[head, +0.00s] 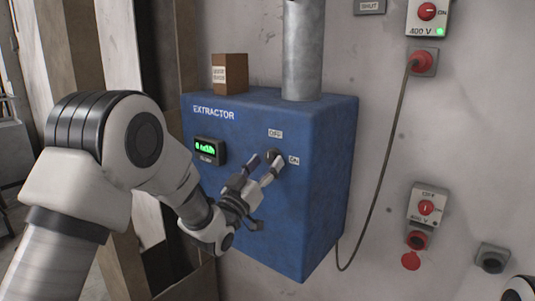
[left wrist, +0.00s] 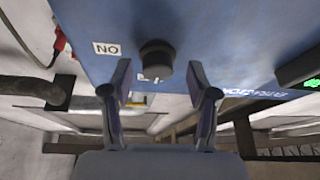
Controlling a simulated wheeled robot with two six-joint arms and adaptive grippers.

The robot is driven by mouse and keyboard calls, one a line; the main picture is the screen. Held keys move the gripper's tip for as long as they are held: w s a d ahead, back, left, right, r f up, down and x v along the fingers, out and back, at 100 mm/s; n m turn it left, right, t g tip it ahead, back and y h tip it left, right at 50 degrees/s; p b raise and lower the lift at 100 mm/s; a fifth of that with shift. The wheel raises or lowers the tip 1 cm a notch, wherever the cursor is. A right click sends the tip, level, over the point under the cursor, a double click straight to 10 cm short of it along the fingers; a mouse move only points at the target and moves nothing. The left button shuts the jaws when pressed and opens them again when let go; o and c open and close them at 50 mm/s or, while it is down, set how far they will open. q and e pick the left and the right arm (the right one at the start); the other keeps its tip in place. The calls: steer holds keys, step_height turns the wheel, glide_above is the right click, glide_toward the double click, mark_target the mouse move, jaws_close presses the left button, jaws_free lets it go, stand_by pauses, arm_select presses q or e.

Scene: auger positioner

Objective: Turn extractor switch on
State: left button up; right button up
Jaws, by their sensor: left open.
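The blue extractor box (head: 318,205) is on the wall, with the word EXTRACTOR, a lit green display (head: 210,149), and OFF and ON labels on its front. The round black extractor switch (left wrist: 157,55) shows clearly in the left wrist view, beside a label (left wrist: 106,49) that appears upside down. In the head view my fingers partly hide it. My left gripper (head: 265,163) is open at the switch, and in the left wrist view its fingertips (left wrist: 160,75) lie on either side just below the knob. I cannot tell whether they touch it. My right gripper is not in view.
A metal pipe (head: 302,50) rises from the box top, next to a small brown box (head: 230,74). To the right, a cable (head: 378,190) hangs from a red plug (head: 421,62) under a 400 V switch unit (head: 428,15) with a green light. Another unit (head: 427,206) is lower.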

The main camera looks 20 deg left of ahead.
arm_select(q)
steer(key=shift+w+d+r, duration=0.15)
steer(key=shift+w+r, duration=0.05)
steer(key=shift+r, duration=0.25)
steer(key=shift+w+d+f, duration=0.1)
steer(key=shift+w, duration=0.15)
steer(key=c, duration=0.5)
jaws_close()
steer(key=c, duration=0.6)
jaws_free()
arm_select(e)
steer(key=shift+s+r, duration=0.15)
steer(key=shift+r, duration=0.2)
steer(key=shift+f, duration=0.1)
